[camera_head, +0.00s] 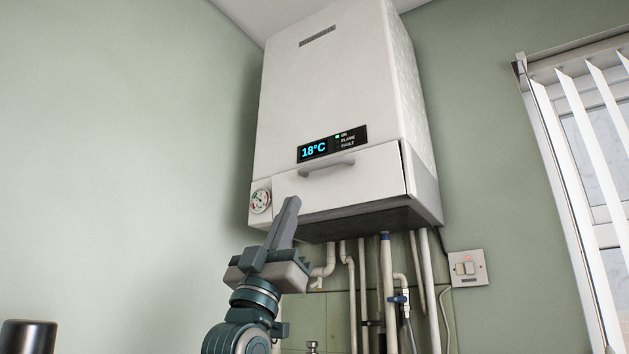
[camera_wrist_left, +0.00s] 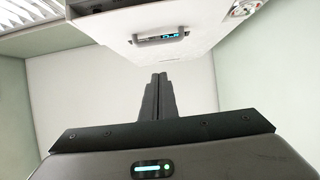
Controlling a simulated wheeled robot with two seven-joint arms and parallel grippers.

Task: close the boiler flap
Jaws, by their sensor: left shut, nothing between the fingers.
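The white boiler (camera_head: 330,80) hangs on the wall in the head view. Its flap (camera_head: 345,182), with a grey bar handle (camera_head: 327,167), is at the lower front and looks shut or nearly so; a thin dark gap shows at its right edge. My left gripper (camera_head: 291,203) is shut and empty, pointing up, in front of the boiler's lower left corner by the gauge. My right gripper is not in view.
Several pipes (camera_head: 388,290) run down beneath the boiler. A round gauge (camera_head: 261,200) sits left of the flap, and a lit display (camera_head: 314,149) above it. A switch plate (camera_head: 467,268) and window blinds (camera_head: 580,180) are to the right. The wall at left is clear.

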